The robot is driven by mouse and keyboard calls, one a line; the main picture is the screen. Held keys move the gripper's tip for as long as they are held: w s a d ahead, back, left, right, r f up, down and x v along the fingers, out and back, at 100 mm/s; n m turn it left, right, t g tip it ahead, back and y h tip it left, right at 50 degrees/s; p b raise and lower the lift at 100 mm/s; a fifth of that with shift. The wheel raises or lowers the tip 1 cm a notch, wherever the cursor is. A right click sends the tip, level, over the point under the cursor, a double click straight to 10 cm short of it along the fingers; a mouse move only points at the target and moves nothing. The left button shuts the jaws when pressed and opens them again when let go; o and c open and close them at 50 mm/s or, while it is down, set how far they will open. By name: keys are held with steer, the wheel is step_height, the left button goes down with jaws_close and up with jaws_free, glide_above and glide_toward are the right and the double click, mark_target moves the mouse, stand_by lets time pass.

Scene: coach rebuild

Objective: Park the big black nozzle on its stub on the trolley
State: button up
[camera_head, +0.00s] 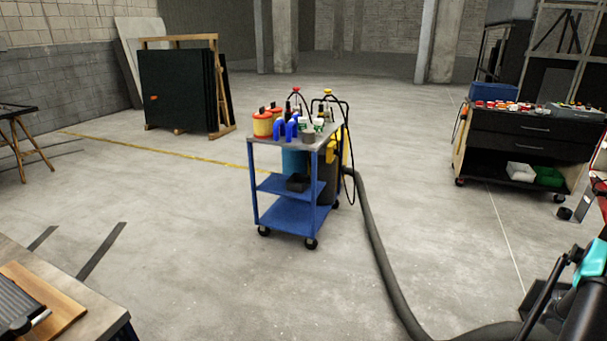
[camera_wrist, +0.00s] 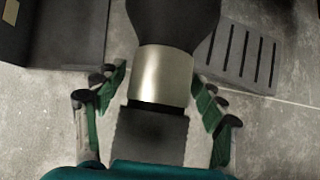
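The big black nozzle (camera_wrist: 172,22) shows in the wrist view, with a silver collar and a dark ribbed cuff below it. My gripper (camera_wrist: 160,82) is open, its green-padded fingers on either side of the collar, with gaps visible between fingers and collar. In the head view the arm's end is at the lower right, and the nozzle there is hard to make out. The blue trolley (camera_head: 287,212) stands upright mid-floor, well away from my gripper. I cannot pick out the stub on it. A thick grey hose (camera_head: 376,240) runs from behind the trolley towards the lower right.
Bottles, tubs and blue pieces crowd the trolley top. A dark tool cabinet (camera_head: 525,137) stands at the right, a workbench (camera_head: 112,305) at lower left, a panel rack (camera_head: 180,90) behind. In the wrist view, a slotted grey plate (camera_wrist: 245,55) lies beside the nozzle. The floor before the trolley is clear.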

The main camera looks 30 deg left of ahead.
steer(key=c, duration=1.2)
steer(key=shift+s+a, duration=0.15)
steer(key=shift+a, duration=1.45)
steer(key=shift+s+a, duration=0.15)
steer(key=shift+a, duration=1.5)
steer(key=shift+s+a, duration=0.15)
steer(key=shift+a, duration=1.45)
